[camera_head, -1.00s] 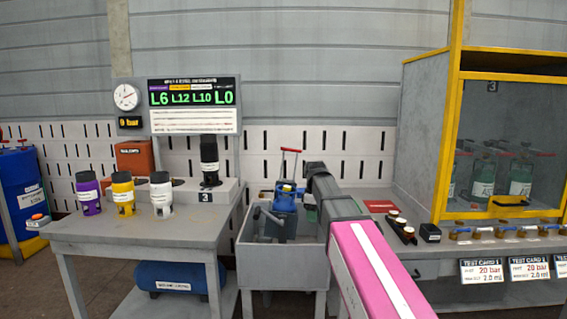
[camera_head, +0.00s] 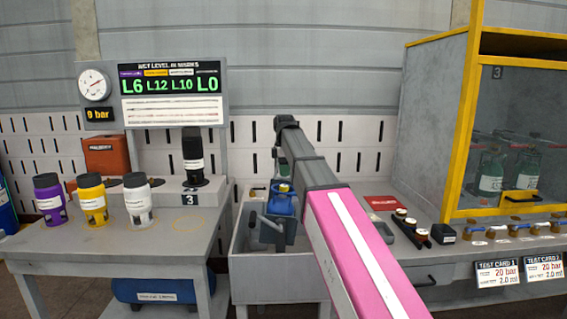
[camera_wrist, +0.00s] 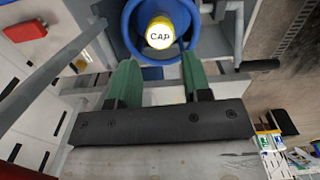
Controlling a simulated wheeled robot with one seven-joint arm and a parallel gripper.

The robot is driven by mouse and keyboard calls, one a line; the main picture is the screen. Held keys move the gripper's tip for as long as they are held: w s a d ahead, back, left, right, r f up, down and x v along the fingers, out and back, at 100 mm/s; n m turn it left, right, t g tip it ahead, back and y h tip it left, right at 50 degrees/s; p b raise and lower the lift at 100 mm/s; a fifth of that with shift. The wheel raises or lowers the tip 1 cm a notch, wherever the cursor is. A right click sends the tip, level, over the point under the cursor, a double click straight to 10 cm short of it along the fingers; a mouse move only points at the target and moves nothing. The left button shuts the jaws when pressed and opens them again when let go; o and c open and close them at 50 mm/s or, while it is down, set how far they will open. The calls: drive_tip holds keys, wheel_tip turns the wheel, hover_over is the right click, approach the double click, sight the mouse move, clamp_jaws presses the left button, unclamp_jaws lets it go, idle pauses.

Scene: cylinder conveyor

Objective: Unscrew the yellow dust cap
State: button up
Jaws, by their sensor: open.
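The yellow dust cap (camera_wrist: 160,34), labelled CAP, sits at the centre of a round blue collar (camera_wrist: 131,42) in the wrist view. In the head view the cap (camera_head: 284,188) is a small yellow spot on top of the blue body (camera_head: 282,204), which stands in a grey open bin (camera_head: 245,262). My gripper (camera_wrist: 159,58) is open, its two green fingers pointing toward the cap, one to each side and short of it in the picture. Nothing is between the fingers. In the head view my gripper (camera_head: 281,165) hangs just above the blue body, partly hidden by my arm.
Grey clamp parts with a dark handle (camera_wrist: 257,65) surround the blue body. A bench (camera_head: 110,245) at left holds purple, yellow and white cylinders, and a black cylinder (camera_head: 193,157) stands on a raised block. A yellow-framed cabinet (camera_head: 463,130) is at right.

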sight(284, 186)
drive_tip(key=shift+f, duration=3.55)
drive_tip(key=c, duration=0.7)
drive_tip(key=n, duration=0.5)
drive_tip(key=shift+t, duration=0.4)
drive_tip(key=shift+c, duration=0.2)
drive_tip(key=shift+n, duration=0.5)
drive_tip(key=n, duration=0.5)
drive_tip(key=shift+n+t+y, duration=0.3)
drive_tip(key=shift+n+y, duration=0.1)
